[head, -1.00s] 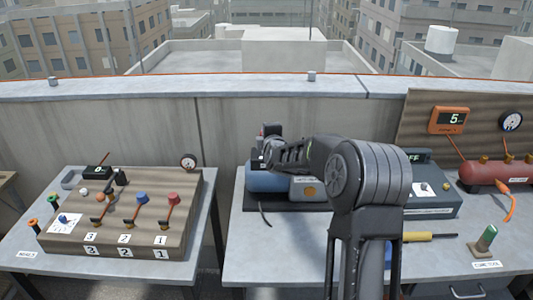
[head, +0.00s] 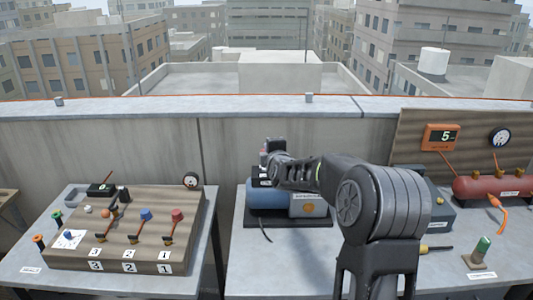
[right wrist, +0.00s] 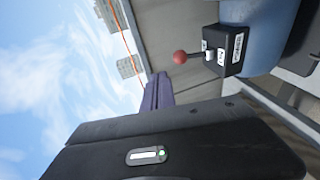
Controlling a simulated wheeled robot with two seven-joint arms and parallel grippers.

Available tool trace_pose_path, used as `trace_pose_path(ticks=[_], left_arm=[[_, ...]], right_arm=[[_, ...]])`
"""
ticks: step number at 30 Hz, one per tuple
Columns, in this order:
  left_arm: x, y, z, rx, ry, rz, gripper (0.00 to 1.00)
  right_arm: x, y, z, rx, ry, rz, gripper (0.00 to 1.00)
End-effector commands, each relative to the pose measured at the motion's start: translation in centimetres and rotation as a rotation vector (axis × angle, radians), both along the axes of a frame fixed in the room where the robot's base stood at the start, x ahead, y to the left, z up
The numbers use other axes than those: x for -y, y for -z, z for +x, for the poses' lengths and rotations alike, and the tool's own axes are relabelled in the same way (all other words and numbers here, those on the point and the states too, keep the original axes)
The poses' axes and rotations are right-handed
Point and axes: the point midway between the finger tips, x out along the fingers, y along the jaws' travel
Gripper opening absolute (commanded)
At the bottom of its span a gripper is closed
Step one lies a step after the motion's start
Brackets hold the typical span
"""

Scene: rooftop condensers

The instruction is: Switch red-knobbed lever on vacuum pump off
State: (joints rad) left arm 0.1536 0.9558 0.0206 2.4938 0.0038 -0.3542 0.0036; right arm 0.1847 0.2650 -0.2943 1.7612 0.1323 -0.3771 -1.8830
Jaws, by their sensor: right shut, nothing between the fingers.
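The vacuum pump (head: 266,198) is a blue tank with a grey box in front, on a dark base at the left of the right-hand table. In the right wrist view its blue tank (right wrist: 262,30) carries a black switch box (right wrist: 232,58) with white labels. A lever with a red knob (right wrist: 180,57) stands out of this box, towards the sky side. My right gripper (right wrist: 157,92) is shut and empty, its fingertips close to the knob with a visible gap. In the head view my right gripper (head: 275,148) is above the pump and partly hides the switch box. My left gripper is not in view.
A wooden board (head: 120,240) with several coloured levers stands on the left table. Right of my arm are a red tank (head: 490,188), an orange display (head: 441,137) and a green-topped tool (head: 481,248). A concrete parapet (head: 230,118) runs behind the tables.

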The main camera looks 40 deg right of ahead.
Motion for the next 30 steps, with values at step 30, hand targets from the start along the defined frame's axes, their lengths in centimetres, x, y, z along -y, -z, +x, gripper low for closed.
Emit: trace_pose_path(ticks=[30], left_arm=[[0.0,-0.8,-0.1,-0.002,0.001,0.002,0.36]], right_arm=[[-2.8,-3.9,-5.9,-0.005,0.001,0.001,0.0]])
